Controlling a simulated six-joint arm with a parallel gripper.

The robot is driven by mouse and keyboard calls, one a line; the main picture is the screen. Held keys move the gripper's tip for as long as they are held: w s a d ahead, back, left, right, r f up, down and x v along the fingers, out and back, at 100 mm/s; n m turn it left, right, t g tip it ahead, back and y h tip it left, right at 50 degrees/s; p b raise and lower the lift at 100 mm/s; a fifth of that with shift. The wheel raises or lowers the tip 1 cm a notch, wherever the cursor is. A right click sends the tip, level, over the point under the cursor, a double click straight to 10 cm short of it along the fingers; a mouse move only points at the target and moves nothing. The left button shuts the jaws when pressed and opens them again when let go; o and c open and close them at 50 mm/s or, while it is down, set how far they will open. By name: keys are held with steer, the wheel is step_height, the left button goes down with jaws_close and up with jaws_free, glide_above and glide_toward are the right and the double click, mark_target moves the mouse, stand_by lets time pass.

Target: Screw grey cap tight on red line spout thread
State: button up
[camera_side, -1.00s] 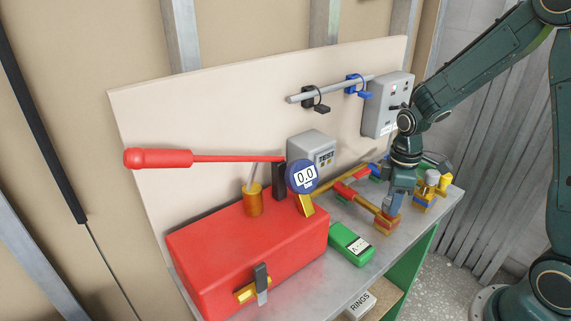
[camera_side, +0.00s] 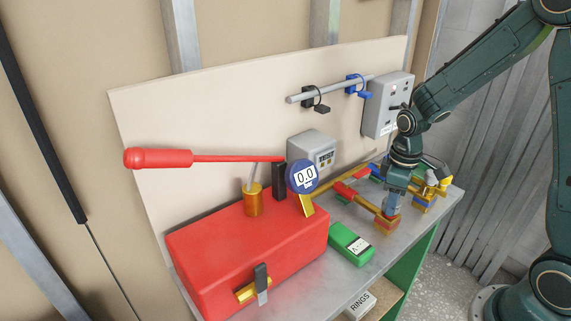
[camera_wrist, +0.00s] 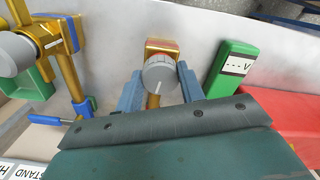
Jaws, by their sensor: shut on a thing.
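The grey cap (camera_wrist: 159,73), with a white mark on its top, sits between the two fingers of my gripper (camera_wrist: 160,79) in the wrist view. My gripper is shut on it. The cap stands over the gold end block of the red line (camera_wrist: 163,45), which has a red band. In the side view my gripper (camera_side: 392,208) points down onto that end block (camera_side: 386,223). The fingers mostly hide the cap there. The thread is hidden under the cap, so I cannot tell how far it is seated.
A gold fitting with blue parts (camera_wrist: 62,58) and a grey round piece (camera_wrist: 17,54) stands on the other side. A grey test box (camera_side: 312,152) stands behind.

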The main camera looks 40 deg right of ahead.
stand_by(0.3)
steer(key=shift+m, duration=1.7)
steer(key=o, duration=0.8)
steer(key=shift+o, duration=0.2)
steer(key=shift+n, duration=1.7)
